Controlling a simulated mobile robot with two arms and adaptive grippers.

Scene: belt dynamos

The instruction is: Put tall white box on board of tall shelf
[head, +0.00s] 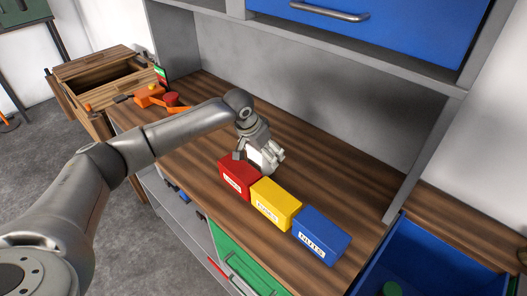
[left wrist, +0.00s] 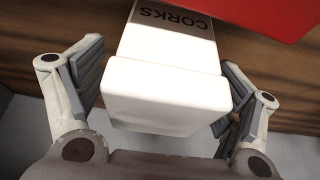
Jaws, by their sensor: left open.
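A white box (left wrist: 165,95) labelled CORKS fills the middle of the left wrist view, between the two spread fingers of my left gripper (left wrist: 163,70). The fingers are open, one on each side of it; a gap shows beside the left finger, and contact on the right is unclear. In the head view my left gripper (head: 260,155) is over the wooden worktop (head: 330,165), just behind the red box. It hides most of the white box there. A tall shelf cannot be made out for sure. My right gripper is out of view.
Red (head: 238,176), yellow (head: 276,204) and blue (head: 321,234) labelled boxes stand in a row along the worktop's front. A blue drawer (head: 375,25) hangs above. Orange items (head: 150,95) lie at the far left. A blue bin (head: 430,260) is at lower right. The worktop's back right is clear.

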